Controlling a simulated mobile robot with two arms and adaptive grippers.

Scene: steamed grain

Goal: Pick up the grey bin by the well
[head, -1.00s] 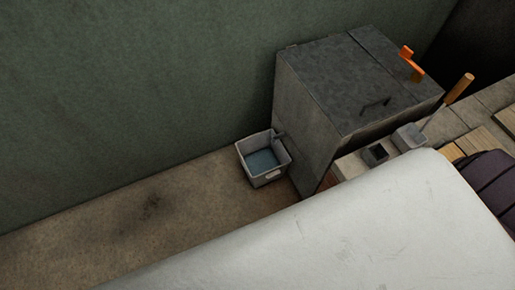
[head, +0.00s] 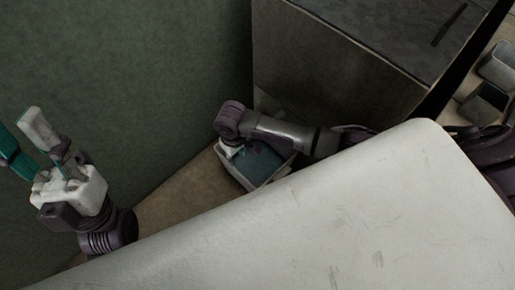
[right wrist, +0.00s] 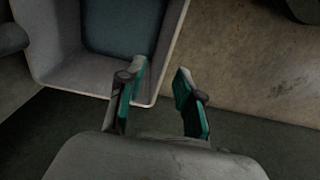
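The grey bin (head: 241,176) stands on the floor against the side of a large grey box, with a blue-grey inside. My right arm reaches over it from the right, and my right gripper (head: 230,150) points down at its left rim, with its fingers mostly hidden in the head view. In the right wrist view my right gripper (right wrist: 161,82) is open, and the bin (right wrist: 75,75) fills the upper left. One corner of its rim shows near the left finger; I cannot tell whether they touch. My left gripper (head: 22,132) is open and empty at the left.
The large grey box (head: 320,65) stands right behind the bin. A green wall (head: 130,70) rises at the left. A white rounded surface (head: 300,230) fills the foreground and hides part of the floor. Small grey containers (head: 485,103) stand at the far right.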

